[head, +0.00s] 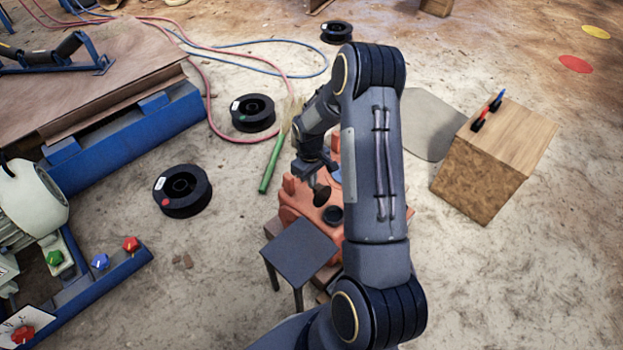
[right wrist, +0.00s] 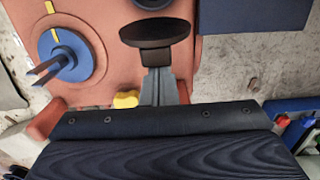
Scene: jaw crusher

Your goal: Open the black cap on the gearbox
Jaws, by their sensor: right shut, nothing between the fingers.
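The orange-red gearbox (head: 294,205) stands on the floor below my right arm, partly hidden by it. A dark round cap (head: 321,195) shows just below my right gripper (head: 313,172), tilted up off the housing. A black round fitting (head: 333,214) sits beside it on the gearbox top. In the right wrist view the black cap (right wrist: 155,33) lies at the tips of my right gripper (right wrist: 160,75), beside the black fitting (right wrist: 152,3). The gripper is shut with nothing held; whether it touches the cap I cannot tell. My left gripper is out of view.
A blue disc with a dark handle (right wrist: 65,55) is on the gearbox at the left of the wrist view. A dark small table (head: 300,248) stands close in front. A wooden block (head: 495,160) is to the right; black spools (head: 182,190) lie left.

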